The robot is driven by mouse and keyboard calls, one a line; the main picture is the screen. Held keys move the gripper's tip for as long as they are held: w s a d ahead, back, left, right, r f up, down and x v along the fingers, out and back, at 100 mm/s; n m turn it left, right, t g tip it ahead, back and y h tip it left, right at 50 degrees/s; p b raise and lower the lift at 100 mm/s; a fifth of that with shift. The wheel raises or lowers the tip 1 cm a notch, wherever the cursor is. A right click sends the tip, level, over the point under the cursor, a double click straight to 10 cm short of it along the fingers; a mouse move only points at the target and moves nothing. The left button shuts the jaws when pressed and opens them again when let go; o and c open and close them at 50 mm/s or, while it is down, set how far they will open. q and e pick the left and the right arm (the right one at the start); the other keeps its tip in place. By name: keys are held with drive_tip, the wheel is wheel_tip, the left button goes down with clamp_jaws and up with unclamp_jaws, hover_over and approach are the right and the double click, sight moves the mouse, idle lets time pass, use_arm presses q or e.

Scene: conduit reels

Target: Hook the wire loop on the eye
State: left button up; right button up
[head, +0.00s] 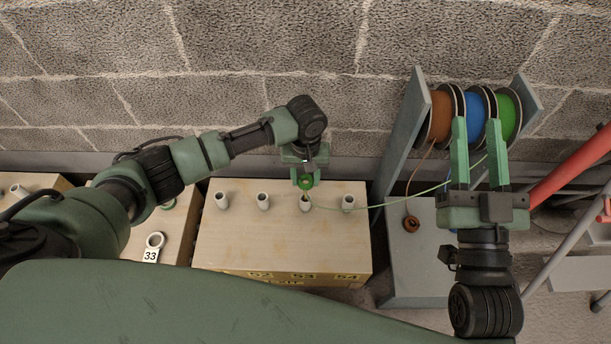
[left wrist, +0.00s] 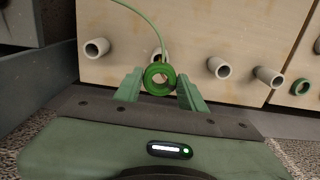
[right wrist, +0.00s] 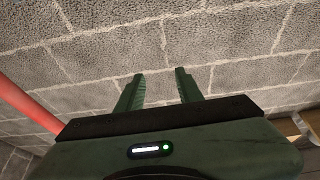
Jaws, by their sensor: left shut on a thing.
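My left gripper (head: 306,178) is shut on a green wire loop (head: 306,182), a thick ring. In the left wrist view the loop (left wrist: 152,80) sits between the fingertips, with a thin green wire rising from it. Behind it a pale pipe stub (head: 305,202) on the wooden box (head: 230,245) is partly hidden; I cannot tell whether the loop touches it. I cannot tell which fitting is the eye. My right gripper (head: 477,128) is open and empty, and appears in front of the reels. In the right wrist view its fingers (right wrist: 159,88) stand apart against the wall.
Orange (head: 441,115), blue (head: 474,113) and green (head: 508,115) reels hang in a grey rack (head: 402,140). An orange-brown ring (head: 411,223) lies on its base. Other stubs (head: 221,200) stand on the box. A 33 tag (head: 151,255) is on the left. A red pipe (head: 572,167) is at right.

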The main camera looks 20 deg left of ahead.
use_arm(q)
drive_tip(key=shift+p, duration=0.35)
use_arm(e)
drive_tip(key=shift+w+d+f+g+h, duration=0.1)
drive_tip(key=shift+w+f+g+h, duration=0.1)
drive_tip(key=shift+f+g, duration=0.4)
drive_tip(key=shift+w+f+g+h, duration=0.2)
drive_tip(key=shift+f+g, duration=0.1)
drive_tip(key=shift+f, duration=0.6)
drive_tip(key=shift+f, duration=0.2)
drive_tip(key=shift+w+d+f+g, duration=0.15)
drive_tip(key=shift+f+g, duration=0.65)
drive_tip(key=shift+f, duration=0.35)
use_arm(q)
drive_tip(key=shift+p, duration=0.35)
use_arm(e)
drive_tip(key=shift+f+h, duration=0.15)
drive_tip(key=shift+h, duration=0.15)
use_arm(q)
drive_tip(key=shift+p, duration=0.55)
use_arm(e)
drive_tip(key=f+g, duration=0.2)
drive_tip(key=f, duration=0.1)
drive_tip(key=s+d+f+g+h, duration=0.1)
drive_tip(key=f, duration=0.1)
drive_tip(key=shift+f, duration=0.25)
use_arm(q)
drive_tip(key=shift+f, duration=0.1)
use_arm(e)
drive_tip(key=shift+r, duration=0.1)
